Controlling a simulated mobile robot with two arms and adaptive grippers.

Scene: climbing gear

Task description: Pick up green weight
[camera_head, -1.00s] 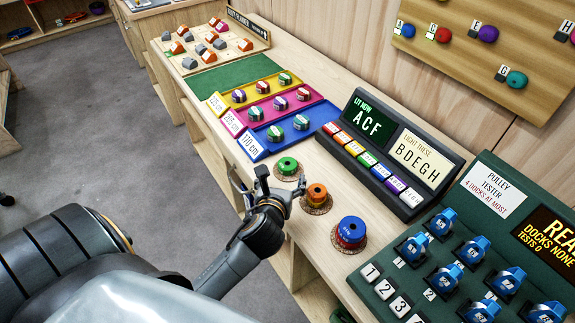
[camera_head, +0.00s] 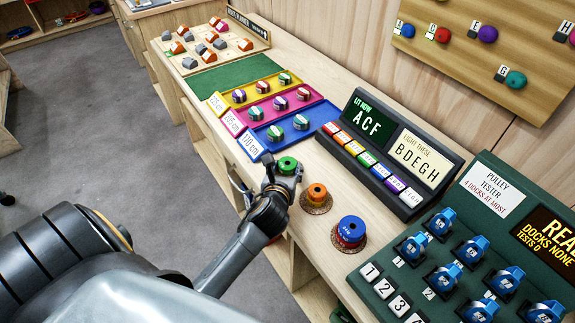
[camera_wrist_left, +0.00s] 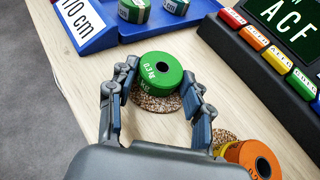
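The green weight (camera_head: 287,165) is a short ring with a centre hole, on a cork coaster on the wooden counter. In the left wrist view the green weight (camera_wrist_left: 158,72) is marked 0.3 kg and the cork coaster (camera_wrist_left: 146,103) shows below it. My left gripper (camera_head: 280,170) is at the weight. In the left wrist view its two fingers (camera_wrist_left: 160,80) are spread, one on each side of the weight's near part, with a visible gap around it. The head view hides part of the coaster behind the gripper. My right gripper is not in view.
An orange weight (camera_head: 317,193) and a blue-and-red weight stack (camera_head: 351,231) stand on coasters to the right. A blue tray (camera_head: 291,141) lies just behind the green weight. A button panel (camera_head: 385,150) and a pulley tester (camera_head: 470,250) stand farther right.

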